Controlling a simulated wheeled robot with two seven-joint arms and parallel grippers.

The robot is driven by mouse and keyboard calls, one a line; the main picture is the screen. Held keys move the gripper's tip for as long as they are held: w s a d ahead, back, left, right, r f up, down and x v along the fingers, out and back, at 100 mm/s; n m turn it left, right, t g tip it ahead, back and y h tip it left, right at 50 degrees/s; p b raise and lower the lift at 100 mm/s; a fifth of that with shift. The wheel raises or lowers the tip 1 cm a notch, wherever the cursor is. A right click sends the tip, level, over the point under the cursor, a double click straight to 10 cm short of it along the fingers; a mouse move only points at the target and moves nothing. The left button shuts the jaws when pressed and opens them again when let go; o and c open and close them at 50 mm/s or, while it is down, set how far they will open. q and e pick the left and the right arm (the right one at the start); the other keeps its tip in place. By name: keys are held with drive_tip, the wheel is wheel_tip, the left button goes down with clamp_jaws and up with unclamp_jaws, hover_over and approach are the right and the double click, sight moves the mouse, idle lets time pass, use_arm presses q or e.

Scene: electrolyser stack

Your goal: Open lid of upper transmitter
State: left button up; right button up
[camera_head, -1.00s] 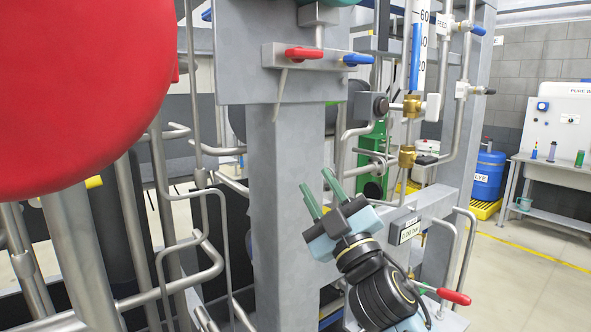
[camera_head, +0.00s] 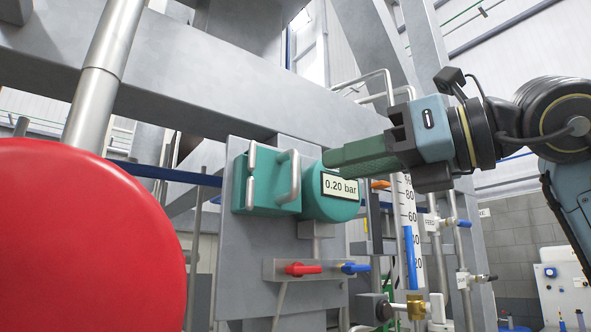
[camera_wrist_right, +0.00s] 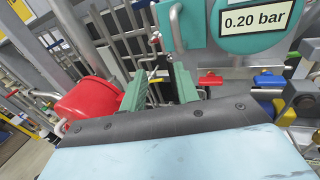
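The upper transmitter is a teal housing with a round part (camera_head: 330,205) whose display reads 0.20 bar; this display (camera_wrist_right: 255,17) also shows in the right wrist view. To its left is a teal box-shaped lid (camera_head: 268,205) that looks closed. The lid has a silver U-shaped handle (camera_head: 290,176), seen also in the wrist view (camera_wrist_right: 176,28). A vertical silver bar stands at its left edge. My right gripper (camera_head: 330,160) reaches in from the right, its green fingers pointing left, above the display. In the wrist view its fingers (camera_wrist_right: 160,90) are apart with nothing between them. My left gripper is not in view.
A large red rounded body (camera_head: 85,235) fills the lower left. A red-handled valve (camera_head: 303,269) and a blue-handled valve (camera_head: 355,268) sit below the transmitter. A thick grey beam (camera_head: 190,75) crosses above. A level gauge (camera_head: 408,225) stands to the right.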

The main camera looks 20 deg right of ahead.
sight(299, 170)
drive_tip(key=w+a+p, duration=0.1)
drive_tip(key=w, duration=0.2)
drive_tip(key=w+a+r+t+h+p, duration=0.1)
drive_tip(key=w+p, duration=0.1)
drive_tip(key=w, duration=0.2)
drive_tip(key=w+a+r+m+h+p, duration=0.1)
drive_tip(key=w+a, duration=0.1)
drive_tip(key=w, duration=0.1)
drive_tip(key=shift+w+t, duration=0.2)
drive_tip(key=shift+t, duration=0.1)
drive_tip(key=shift+f, duration=0.1)
clamp_jaws()
